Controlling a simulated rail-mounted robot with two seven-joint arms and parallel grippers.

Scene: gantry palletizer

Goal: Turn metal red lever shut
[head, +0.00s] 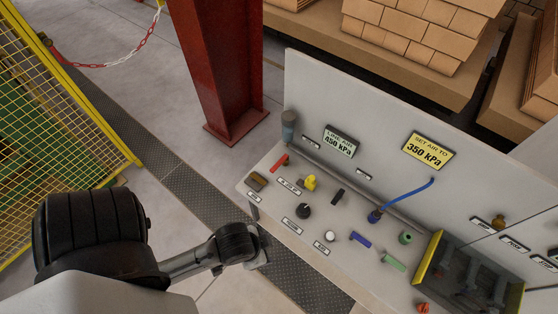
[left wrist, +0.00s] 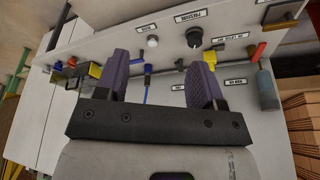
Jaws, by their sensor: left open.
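The red lever (head: 279,163) is a short bar at the left end of the sloping control bench, near a grey cylinder (head: 288,126). In the left wrist view the red lever (left wrist: 259,51) shows at the upper right, beside the grey cylinder (left wrist: 267,90). My left gripper (left wrist: 158,66) is open, with two purple-grey fingers apart and nothing between them. The lever lies to the right of both fingers in that view, clear of them. In the head view my left arm reaches in from the left and ends near the bench's front edge; its fingers are not clear there. My right gripper is not in view.
The bench also carries a yellow fitting (head: 310,183), a black knob (head: 304,211), a white button (head: 330,236), a blue handle (head: 360,239) and a green handle (head: 393,262). A blue hose (head: 408,192) rises behind. A red column (head: 222,70) stands beyond the bench.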

